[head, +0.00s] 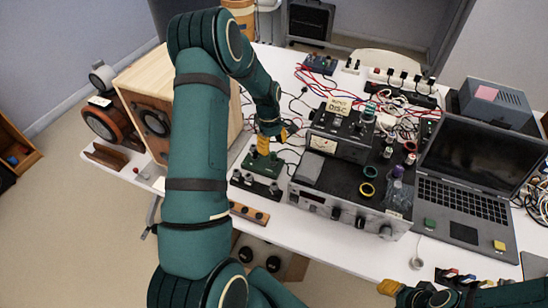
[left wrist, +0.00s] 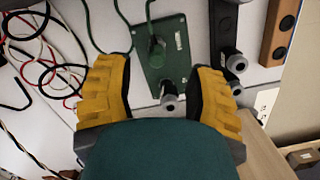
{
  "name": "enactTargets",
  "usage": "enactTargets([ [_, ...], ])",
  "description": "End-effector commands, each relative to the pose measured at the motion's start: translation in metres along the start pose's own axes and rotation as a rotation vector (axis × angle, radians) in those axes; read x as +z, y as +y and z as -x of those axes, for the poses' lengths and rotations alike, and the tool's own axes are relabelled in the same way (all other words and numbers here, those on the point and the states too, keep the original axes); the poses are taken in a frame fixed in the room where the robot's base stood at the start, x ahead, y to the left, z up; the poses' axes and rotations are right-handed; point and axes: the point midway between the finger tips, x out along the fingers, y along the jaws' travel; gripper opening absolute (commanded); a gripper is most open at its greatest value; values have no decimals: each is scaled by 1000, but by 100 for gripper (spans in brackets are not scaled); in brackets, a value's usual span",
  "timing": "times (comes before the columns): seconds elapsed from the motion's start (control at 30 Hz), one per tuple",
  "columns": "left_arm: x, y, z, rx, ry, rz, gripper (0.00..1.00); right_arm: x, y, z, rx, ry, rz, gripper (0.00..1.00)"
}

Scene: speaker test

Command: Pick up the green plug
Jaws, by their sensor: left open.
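The green plug (left wrist: 157,50) stands in a green socket plate (left wrist: 160,65) in the left wrist view, with a green cord running up from it. A grey-capped post sits on the plate's lower end. My left gripper (left wrist: 155,75) is open, its yellow fingers either side of the plate, with the plug between and slightly beyond the tips. I cannot tell any contact. In the head view my left gripper (head: 273,139) is above the green plate (head: 262,166); the plug is not clear there. My right gripper (head: 390,287) is at the bottom edge, partly seen, its opening unclear.
A black connector strip (head: 256,186) and a wooden block (head: 249,213) lie in front of the plate. A wooden speaker (head: 150,125) stands left. An amplifier (head: 350,200) and a laptop (head: 465,185) stand right.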

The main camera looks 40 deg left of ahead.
Motion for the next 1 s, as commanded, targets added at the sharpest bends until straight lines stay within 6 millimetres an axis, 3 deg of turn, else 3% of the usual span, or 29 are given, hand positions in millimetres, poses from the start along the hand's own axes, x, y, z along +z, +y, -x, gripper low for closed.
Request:
enactTargets([
  [0.1, 0, 0, -14, 0, -1, 0, 54, 1, 1, -2, 0, -2, 0, 47],
  [0.37, -2, 0, -27, 0, -1, 1, 54, 2, 1, -3, 0, -3, 1, 47],
  [0.67, -8, 2, -67, -1, -1, -1, 54, 4, 3, -8, -1, -8, 2, 47],
  [0.93, -7, 3, -70, 2, 0, -1, 57, 4, 3, -7, -1, -8, 2, 47],
  [1.0, -7, 3, -70, 2, 0, -1, 32, 4, 3, -7, -1, -8, 2, 47],
])
